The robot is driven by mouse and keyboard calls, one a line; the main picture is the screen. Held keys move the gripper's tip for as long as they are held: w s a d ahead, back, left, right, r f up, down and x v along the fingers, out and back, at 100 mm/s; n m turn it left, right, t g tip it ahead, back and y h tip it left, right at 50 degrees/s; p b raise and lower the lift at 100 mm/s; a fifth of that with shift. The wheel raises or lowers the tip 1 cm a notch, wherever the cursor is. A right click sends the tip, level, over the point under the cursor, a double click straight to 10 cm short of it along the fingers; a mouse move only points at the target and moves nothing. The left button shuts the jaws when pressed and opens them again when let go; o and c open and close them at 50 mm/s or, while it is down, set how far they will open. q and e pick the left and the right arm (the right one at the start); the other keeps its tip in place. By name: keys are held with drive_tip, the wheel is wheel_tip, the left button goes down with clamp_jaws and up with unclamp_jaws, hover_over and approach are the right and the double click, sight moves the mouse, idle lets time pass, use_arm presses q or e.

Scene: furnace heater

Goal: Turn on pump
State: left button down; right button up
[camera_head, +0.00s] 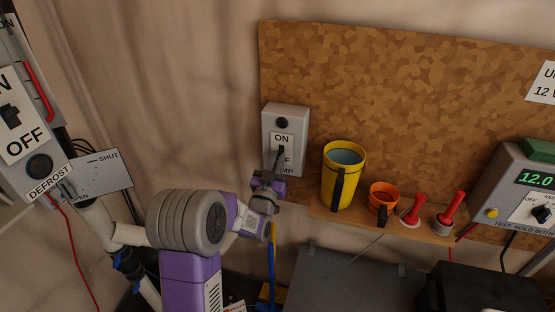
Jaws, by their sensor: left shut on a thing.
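The pump switch box (271,115) is a grey box on the left edge of the brown board. It has a white plate marked ON above OFF, a dark round knob at its top and a small dark lever (281,149) on the plate. Whether the lever is tilted up or down is too small to tell. My right gripper is not in view.
A yellow mug (333,178), an orange cup (383,193) and two red-handled items stand on a wooden shelf (330,214) right of the switch box. A defrost panel (24,155) with a lever is at the far left. A grey meter box (508,177) is at the right.

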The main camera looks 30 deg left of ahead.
use_arm(q)
wheel_tip(320, 180, up, 4)
drive_tip(key=g+h+p, duration=0.1)
drive_tip(key=g+p, duration=0.5)
drive_tip(key=p, duration=0.4)
drive_tip(key=shift+f+p, duration=0.2)
drive_tip(key=shift+p, duration=0.2)
drive_tip(key=shift+w+g+h+p, duration=0.1)
drive_tip(key=shift+g+h+p, duration=0.3)
drive_tip(key=shift+g+p, duration=0.45)
drive_tip(key=c, duration=1.2)
unclamp_jaws()
drive_tip(key=v, duration=0.7)
drive_tip(key=shift+s+d+p, duration=0.1)
drive_tip(key=shift+s+p, duration=0.25)
drive_tip(key=shift+p, duration=0.05)
